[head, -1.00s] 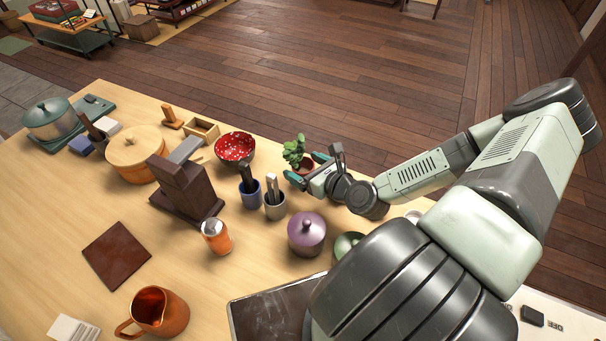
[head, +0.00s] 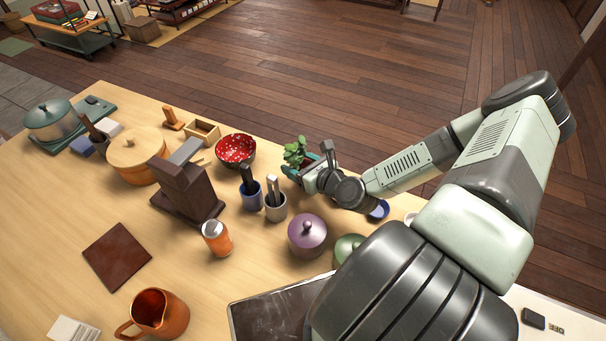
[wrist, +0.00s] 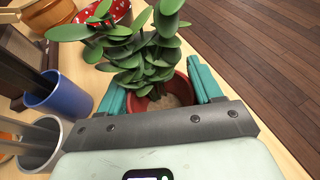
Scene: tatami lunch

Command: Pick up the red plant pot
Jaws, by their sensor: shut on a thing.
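The red plant pot (wrist: 180,92) holds pale soil and a leafy green plant (wrist: 135,45). In the head view the plant (head: 296,151) stands near the table's far right edge, and the pot is mostly hidden by my gripper. My gripper (head: 303,167) is shut on the pot, with one teal finger on each side of it in the wrist view (wrist: 160,95). The pot looks upright. I cannot tell whether its base touches the table.
A red dotted bowl (head: 235,149) stands left of the plant. A blue cup (head: 251,199) and a grey cup (head: 275,210) with utensils stand close in front. A purple lidded pot (head: 307,236) is nearer. A small blue dish (head: 379,210) lies beneath my arm.

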